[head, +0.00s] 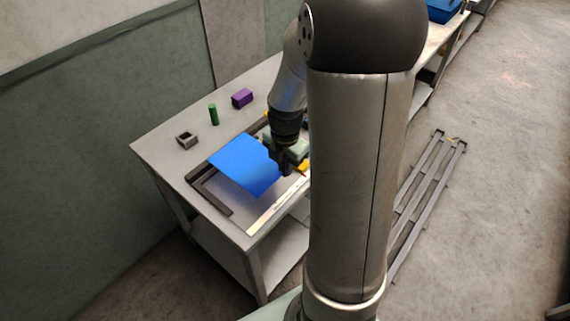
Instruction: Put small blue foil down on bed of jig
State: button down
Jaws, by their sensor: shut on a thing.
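The blue foil (245,164) is a flat bright blue sheet in the head view. My gripper (285,168) is shut on its right edge. The foil spans over the jig (213,196), whose dark rails and pale front strip show around it. The foil hides much of the jig's bed. I cannot tell whether the foil touches the bed or is held a little above it. My arm hides the right part of the jig.
On the grey table (163,142) behind the jig stand a small grey hollow block (187,141), a green cylinder (213,115) and a purple block (242,98). Yellow parts (304,166) show beside my gripper. A metal rack (425,190) lies on the floor at right.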

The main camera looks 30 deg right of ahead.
jog(key=shift+d+f, duration=0.1)
jog(key=shift+f+b, duration=2.9)
jog(key=shift+f, duration=0.95)
jog(key=shift+f+b, duration=0.45)
jog(key=shift+f, duration=0.15)
jog(key=c, duration=1.4)
grip_release()
jog(key=shift+c, duration=0.2)
jog(key=shift+r, duration=0.1)
notch_tip(320, 180, up, 17)
jog(key=shift+r, duration=0.15)
